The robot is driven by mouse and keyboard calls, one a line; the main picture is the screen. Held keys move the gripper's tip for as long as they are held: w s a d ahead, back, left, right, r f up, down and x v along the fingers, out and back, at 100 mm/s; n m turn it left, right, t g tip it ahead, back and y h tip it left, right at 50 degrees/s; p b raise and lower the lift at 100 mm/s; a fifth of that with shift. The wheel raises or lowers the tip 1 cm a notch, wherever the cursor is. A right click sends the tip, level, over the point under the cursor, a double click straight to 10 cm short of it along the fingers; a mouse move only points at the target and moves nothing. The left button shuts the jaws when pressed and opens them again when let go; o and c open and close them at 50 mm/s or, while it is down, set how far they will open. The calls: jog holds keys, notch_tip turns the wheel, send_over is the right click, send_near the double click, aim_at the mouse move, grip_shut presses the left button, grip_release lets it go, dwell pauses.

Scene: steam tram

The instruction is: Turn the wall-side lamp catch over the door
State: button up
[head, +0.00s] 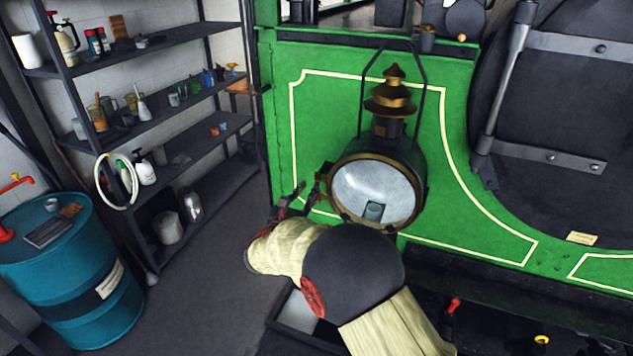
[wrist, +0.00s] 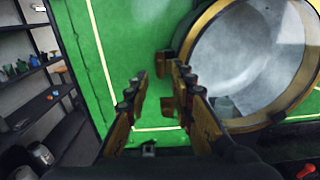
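The lamp (head: 407,157) is dark with a brass chimney and hangs on the green front of the tram. Its round glass door (head: 368,192) has a brass rim and also fills the upper right of the wrist view (wrist: 245,60). At the rim's left, wall-side edge is a small brown block, apparently the catch (wrist: 164,63). A second brown piece (wrist: 168,106) shows below it, beside my right finger; I cannot tell what it belongs to. My gripper (head: 312,182) is open at the door's left edge, its fingertips (wrist: 158,72) apart. Whether a finger touches the catch is unclear.
A dark shelf rack (head: 165,125) with bottles and cans stands along the left wall. A teal drum (head: 75,270) stands at the lower left. The floor (head: 215,250) between the rack and my arm is clear. The dark round boiler front (head: 560,110) is at the right.

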aim_at(315, 181)
jog(key=shift+p+x, duration=0.35)
jog(key=shift+x, duration=1.65)
jog(key=shift+s, duration=0.1)
jog(key=shift+c, duration=0.3)
grip_shut()
